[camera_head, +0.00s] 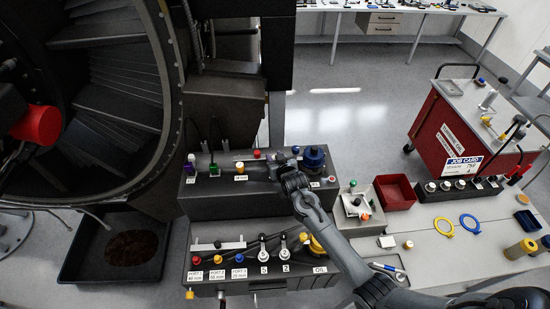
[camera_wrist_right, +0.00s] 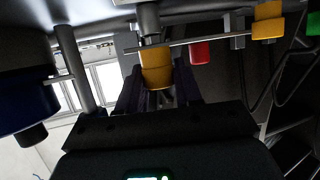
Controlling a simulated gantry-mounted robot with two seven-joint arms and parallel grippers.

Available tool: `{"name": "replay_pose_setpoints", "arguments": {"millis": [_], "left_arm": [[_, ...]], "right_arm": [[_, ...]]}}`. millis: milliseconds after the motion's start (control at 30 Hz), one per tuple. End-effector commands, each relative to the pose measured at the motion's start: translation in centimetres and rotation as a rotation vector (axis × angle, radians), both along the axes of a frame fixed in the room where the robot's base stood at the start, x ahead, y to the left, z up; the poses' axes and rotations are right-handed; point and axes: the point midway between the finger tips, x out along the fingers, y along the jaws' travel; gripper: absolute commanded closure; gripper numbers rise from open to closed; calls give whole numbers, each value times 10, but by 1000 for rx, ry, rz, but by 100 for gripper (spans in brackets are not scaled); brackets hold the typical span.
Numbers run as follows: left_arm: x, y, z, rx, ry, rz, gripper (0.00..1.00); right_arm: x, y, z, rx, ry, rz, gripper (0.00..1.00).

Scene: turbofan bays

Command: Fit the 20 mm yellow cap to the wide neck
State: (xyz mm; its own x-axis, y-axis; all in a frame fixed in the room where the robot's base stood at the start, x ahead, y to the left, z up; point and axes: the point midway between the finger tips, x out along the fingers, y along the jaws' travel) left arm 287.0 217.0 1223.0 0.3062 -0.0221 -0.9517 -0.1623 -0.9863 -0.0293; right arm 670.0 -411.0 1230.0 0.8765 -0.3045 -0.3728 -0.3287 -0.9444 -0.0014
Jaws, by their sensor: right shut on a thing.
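My right gripper (camera_head: 277,163) reaches in over the rear dark bench block (camera_head: 232,201), at its row of capped necks. In the right wrist view, a yellow cap (camera_wrist_right: 156,68) sits between the fingers of the gripper (camera_wrist_right: 158,98), which is shut on it. The cap lines up with the end of a grey neck (camera_wrist_right: 149,22); whether it is seated cannot be told. In the head view the gripper hides this cap. A second yellow cap (camera_head: 240,167) stands to the left on the block, also seen in the wrist view (camera_wrist_right: 268,22). My left gripper is not in view.
A red cap (camera_head: 257,154), a green cap (camera_head: 214,168) and a large blue cap (camera_head: 313,156) are close by on the block. A front block (camera_head: 222,270) carries several coloured port caps. A red bin (camera_head: 394,191) stands right; the engine casing (camera_head: 165,60) rises left.

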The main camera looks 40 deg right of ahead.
Motion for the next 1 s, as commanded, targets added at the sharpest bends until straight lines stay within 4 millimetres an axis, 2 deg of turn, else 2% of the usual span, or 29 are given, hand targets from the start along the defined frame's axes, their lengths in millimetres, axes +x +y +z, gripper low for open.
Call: {"name": "replay_pose_setpoints", "arguments": {"millis": [467,500,667,1000], "left_arm": [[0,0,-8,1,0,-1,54],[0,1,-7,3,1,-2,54],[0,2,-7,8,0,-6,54],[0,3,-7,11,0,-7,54]], "right_arm": [[0,0,-13,0,0,0,94],[0,0,-12,0,0,0,60],[-1,0,-13,1,3,-1,36],[-2,-1,-15,1,7,-3,36]]}}
